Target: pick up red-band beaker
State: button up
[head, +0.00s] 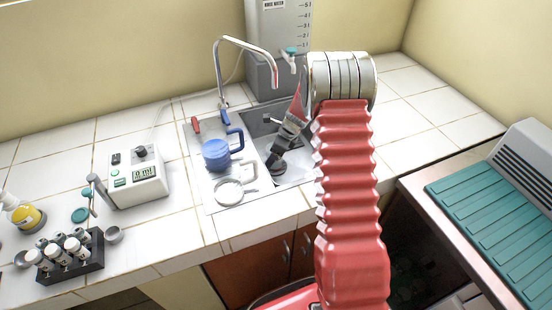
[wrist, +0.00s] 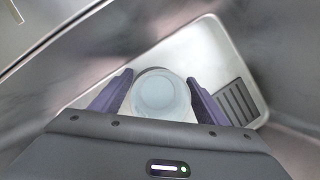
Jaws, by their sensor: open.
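A round, pale vessel (wrist: 160,94) is seen from above in the wrist view, inside the metal sink. It lies between the two purple fingers of my gripper (wrist: 158,80), which are open on either side of it. No red band shows on it from this angle, so I cannot tell for sure that it is the red-band beaker. Whether the fingers touch it is unclear. In the head view my gripper (head: 276,163) reaches down into the sink basin (head: 297,173); the vessel itself is not clearly visible there.
A blue jug (head: 216,154) and a white-rimmed round item (head: 228,191) stand on the drainboard left of the basin. A curved tap (head: 246,42) rises behind. A white meter (head: 137,178) and a dark vial rack (head: 70,258) are further left. The sink walls enclose my gripper.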

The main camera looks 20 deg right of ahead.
jog(key=shift+f, duration=0.1)
dwell(0.5)
jog(key=c, duration=1.5)
jog(key=shift+o, duration=0.2)
jog(key=shift+r, duration=0.2)
jog(key=shift+r, duration=0.45)
jog(key=shift+s+d, duration=1.3)
jog(key=shift+d, duration=0.2)
jog(key=shift+s+d, duration=1.3)
jog(key=shift+d, duration=0.2)
notch_tip(320, 180, up, 14)
jog(key=shift+f, duration=0.25)
jog(key=shift+r, duration=0.1)
